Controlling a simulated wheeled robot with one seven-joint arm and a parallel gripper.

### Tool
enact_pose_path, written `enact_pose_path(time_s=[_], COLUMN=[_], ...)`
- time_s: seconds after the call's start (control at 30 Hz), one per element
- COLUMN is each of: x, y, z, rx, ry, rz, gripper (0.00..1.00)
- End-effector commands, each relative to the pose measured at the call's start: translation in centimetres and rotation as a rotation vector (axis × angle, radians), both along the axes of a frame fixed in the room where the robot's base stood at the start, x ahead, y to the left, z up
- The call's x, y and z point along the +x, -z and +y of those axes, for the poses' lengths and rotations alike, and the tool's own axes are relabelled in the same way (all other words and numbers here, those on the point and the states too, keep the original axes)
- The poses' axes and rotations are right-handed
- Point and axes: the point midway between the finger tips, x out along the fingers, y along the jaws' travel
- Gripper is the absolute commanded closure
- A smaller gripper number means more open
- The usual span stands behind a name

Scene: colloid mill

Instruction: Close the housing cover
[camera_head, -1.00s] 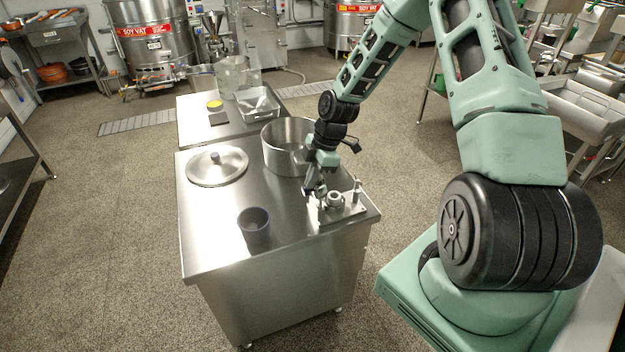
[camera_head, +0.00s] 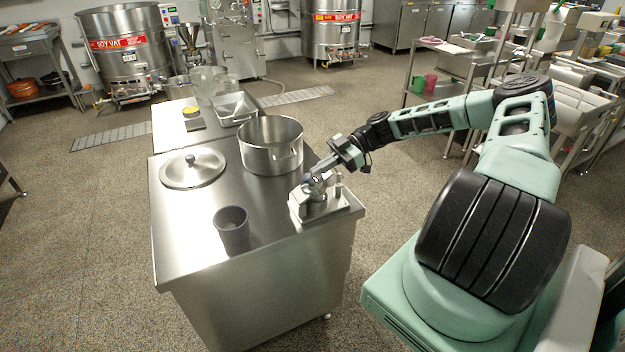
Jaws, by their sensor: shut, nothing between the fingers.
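The small metal housing (camera_head: 316,208) stands at the right edge of the steel table, with short posts on it. A pale metal part, which looks like its cover (camera_head: 302,197), sits on the left side of the housing. I cannot tell whether it lies flat or tilted. My gripper (camera_head: 313,180) reaches in from the right, just above the housing. Its fingers are shut and hold nothing. They hide part of the housing top, and I cannot tell whether they touch the cover.
A large steel pot (camera_head: 270,150) stands behind the housing. A round lid (camera_head: 193,170) lies at the left and a dark cup (camera_head: 232,230) stands near the front edge. The steel table (camera_head: 180,235) is bare at front left. A second table behind carries a tray (camera_head: 236,108).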

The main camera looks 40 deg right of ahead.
Motion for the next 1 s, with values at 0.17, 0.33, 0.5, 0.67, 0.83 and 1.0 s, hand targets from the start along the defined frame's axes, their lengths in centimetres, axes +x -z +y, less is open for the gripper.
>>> enact_pose_path(time_s=[0.17,0.33,0.5,0.67,0.83,1.0], x=[-0.3,-0.5,-0.6,-0.7,-0.7,-0.7], y=[2.0,2.4,2.8,2.9,2.9,2.9], z=[-1.0,-1.6,-1.9,-2.0,-2.0,-1.9], rx=[0.134,0.201,0.199,0.198,0.198,0.198], ry=[0.001,-0.003,-0.004,-0.007,-0.007,-0.008], rz=[-0.037,-0.057,-0.054,-0.054,-0.052,-0.052], gripper=[1.00,1.00,1.00,1.00,1.00,1.00])
